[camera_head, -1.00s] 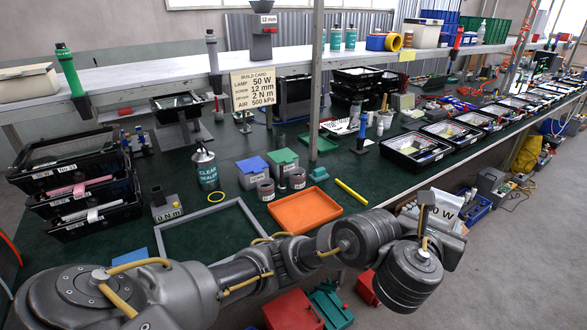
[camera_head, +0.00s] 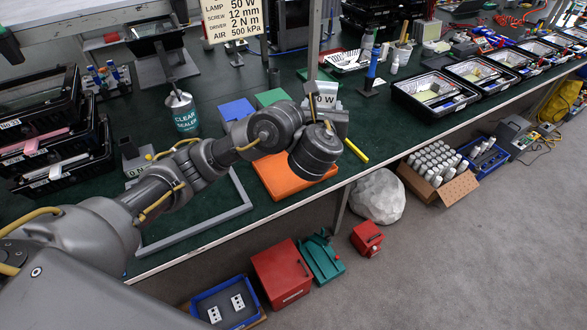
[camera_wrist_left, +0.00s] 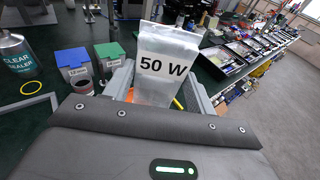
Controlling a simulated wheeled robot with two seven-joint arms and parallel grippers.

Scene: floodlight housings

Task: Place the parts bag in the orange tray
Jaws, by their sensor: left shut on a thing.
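The parts bag (camera_head: 326,101) is a clear bag with a white "50 W" label. My left gripper (camera_head: 334,118) is shut on it and holds it up above the bench, by the far side of the orange tray. In the left wrist view the bag (camera_wrist_left: 165,65) stands upright between the grey fingers. The orange tray (camera_head: 283,182) lies flat on the green bench top near its front edge, partly hidden under my left wrist. Its visible floor is bare. My right gripper is not in view.
A blue-lidded bin (camera_head: 236,109) and a green-lidded bin (camera_head: 272,97) stand behind the tray. A sealer can (camera_head: 184,114) is further left. A grey frame (camera_head: 197,232) lies left of the tray, a yellow stick (camera_head: 356,151) right of it. A metal post (camera_head: 313,45) rises behind.

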